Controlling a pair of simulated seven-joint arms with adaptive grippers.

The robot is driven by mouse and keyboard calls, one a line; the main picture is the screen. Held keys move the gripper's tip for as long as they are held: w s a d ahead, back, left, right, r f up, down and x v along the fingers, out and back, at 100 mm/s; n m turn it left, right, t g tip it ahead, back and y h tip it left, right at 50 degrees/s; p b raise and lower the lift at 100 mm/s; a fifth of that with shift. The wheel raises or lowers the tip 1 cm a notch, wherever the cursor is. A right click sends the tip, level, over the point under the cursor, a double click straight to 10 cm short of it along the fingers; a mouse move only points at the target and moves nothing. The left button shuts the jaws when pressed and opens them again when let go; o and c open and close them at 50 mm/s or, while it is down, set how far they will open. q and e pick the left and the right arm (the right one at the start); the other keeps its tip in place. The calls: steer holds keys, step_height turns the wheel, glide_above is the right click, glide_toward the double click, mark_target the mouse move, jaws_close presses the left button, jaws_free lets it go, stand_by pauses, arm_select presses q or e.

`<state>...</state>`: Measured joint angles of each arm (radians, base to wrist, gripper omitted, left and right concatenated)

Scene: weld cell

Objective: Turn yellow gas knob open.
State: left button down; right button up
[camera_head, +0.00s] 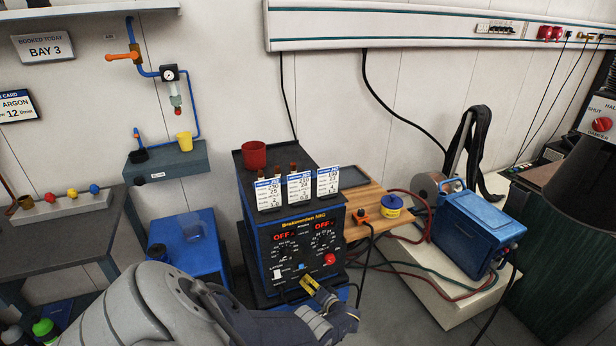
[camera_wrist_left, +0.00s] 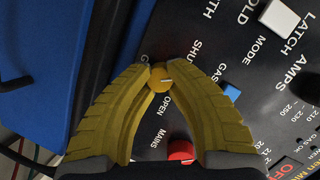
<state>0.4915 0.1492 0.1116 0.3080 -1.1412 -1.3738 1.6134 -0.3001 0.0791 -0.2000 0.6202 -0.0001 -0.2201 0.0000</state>
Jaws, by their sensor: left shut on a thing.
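The yellow gas knob (camera_wrist_left: 160,79) is on the dark front panel of the welder (camera_head: 300,220), between the printed words SHUT and OPEN in the left wrist view. A small pale mark shows on the knob; I cannot tell which word it points at. My left gripper (camera_head: 308,283) is at the lower front of the welder. In the left wrist view its yellow fingers (camera_wrist_left: 160,72) are shut on the knob, one on each side, hiding part of it. The knob is hidden in the head view. My right gripper is not in view.
A red knob (camera_wrist_left: 180,151), a blue button (camera_wrist_left: 231,92) and a white switch (camera_wrist_left: 279,18) lie close to my fingers on the panel. A black cable (camera_head: 369,250) hangs down the right front. A blue case (camera_head: 478,232) stands to the right.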

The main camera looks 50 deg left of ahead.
arm_select(q)
steer(key=c, duration=1.1)
jaws_free()
steer(key=shift+v, duration=1.1)
steer(key=v, duration=0.9)
steer(key=shift+d+r, duration=0.2)
steer(key=shift+d, duration=0.15)
